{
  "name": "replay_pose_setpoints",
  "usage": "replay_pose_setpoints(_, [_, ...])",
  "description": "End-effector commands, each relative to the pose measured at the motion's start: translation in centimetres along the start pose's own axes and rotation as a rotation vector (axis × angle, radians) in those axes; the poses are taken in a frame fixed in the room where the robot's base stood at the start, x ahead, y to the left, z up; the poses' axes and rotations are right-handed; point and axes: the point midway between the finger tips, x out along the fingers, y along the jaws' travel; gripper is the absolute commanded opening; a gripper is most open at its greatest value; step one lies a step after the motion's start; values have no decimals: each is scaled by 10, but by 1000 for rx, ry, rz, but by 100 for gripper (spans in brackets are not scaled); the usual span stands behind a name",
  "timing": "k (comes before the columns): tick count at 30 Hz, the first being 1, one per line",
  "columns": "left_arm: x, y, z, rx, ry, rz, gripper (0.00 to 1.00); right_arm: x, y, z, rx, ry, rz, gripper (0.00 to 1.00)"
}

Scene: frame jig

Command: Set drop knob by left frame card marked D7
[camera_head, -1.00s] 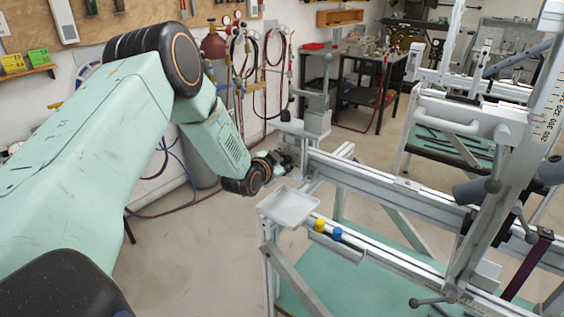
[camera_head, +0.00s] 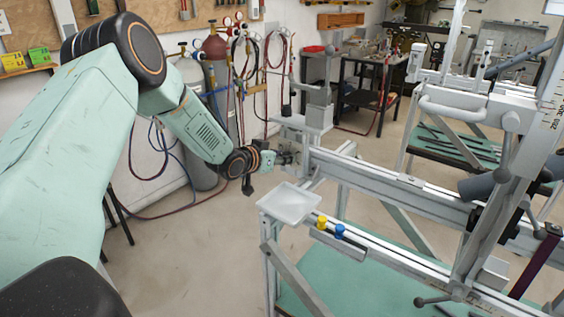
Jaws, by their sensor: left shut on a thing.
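My left arm comes in from the left, and its dark left gripper (camera_head: 284,159) is at the left end of the long grey frame jig (camera_head: 385,185). The jaws are shut on a small part there, which looks like the drop knob; the fingers and the end fitting mostly hide it. A small black piece (camera_head: 249,186) shows just below my wrist; I cannot tell what it is. No card marked D7 can be read in this view. My right gripper is not in view.
A pale empty tray (camera_head: 289,203) sits on the jig's near left corner, below the gripper. A yellow knob (camera_head: 322,222) and a blue knob (camera_head: 339,231) stand beside it. Gas cylinders (camera_head: 216,70) and hoses are behind my arm. The floor left of the jig is clear.

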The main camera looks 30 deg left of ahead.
Motion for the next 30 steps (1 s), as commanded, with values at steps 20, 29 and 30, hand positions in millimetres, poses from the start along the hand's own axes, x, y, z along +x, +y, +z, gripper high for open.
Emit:
replay_pose_setpoints(20, [0,-3,4,-420,-8,173,3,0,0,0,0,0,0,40])
replay_pose_setpoints(29, [0,-3,4,-476,-7,197,3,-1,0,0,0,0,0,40])
replay_pose_setpoints(30, [1,-3,4,-479,-7,198,3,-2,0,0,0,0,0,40])
